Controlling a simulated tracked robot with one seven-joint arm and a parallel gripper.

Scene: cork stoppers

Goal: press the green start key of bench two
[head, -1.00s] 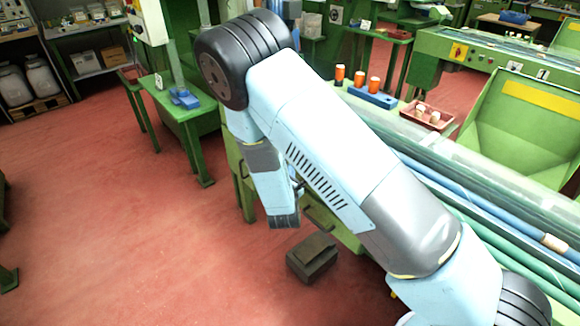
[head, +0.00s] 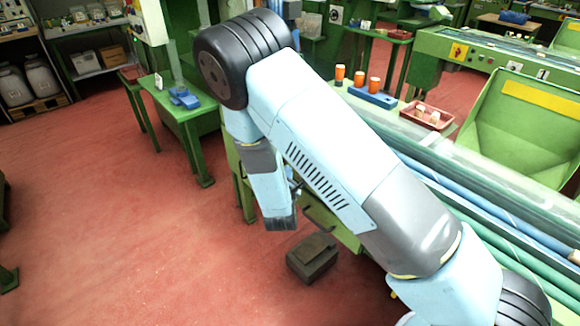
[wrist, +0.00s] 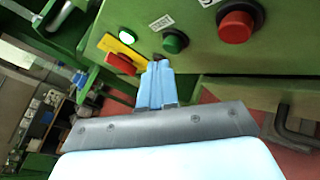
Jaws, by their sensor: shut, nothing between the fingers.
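In the wrist view, a green panel (wrist: 285,45) carries a dark green round key (wrist: 174,42) below a small white label. A large red button (wrist: 238,25) is to its right. A lit, whitish-green lamp or key (wrist: 127,36) and a red knob (wrist: 120,63) are to its left, by a yellow plate. My gripper (wrist: 157,66) is shut and empty, its tips just below and left of the dark green key. I cannot tell whether they touch the panel. The label is unreadable, so the bench number does not show. In the head view my arm hides this panel.
A dark block (head: 312,257) lies on the red floor beside the bench. A blue rack (head: 372,96) with orange-topped pieces and a red tray (head: 427,116) stand on the bench. A green table (head: 180,108) is at the left. Open floor lies front left.

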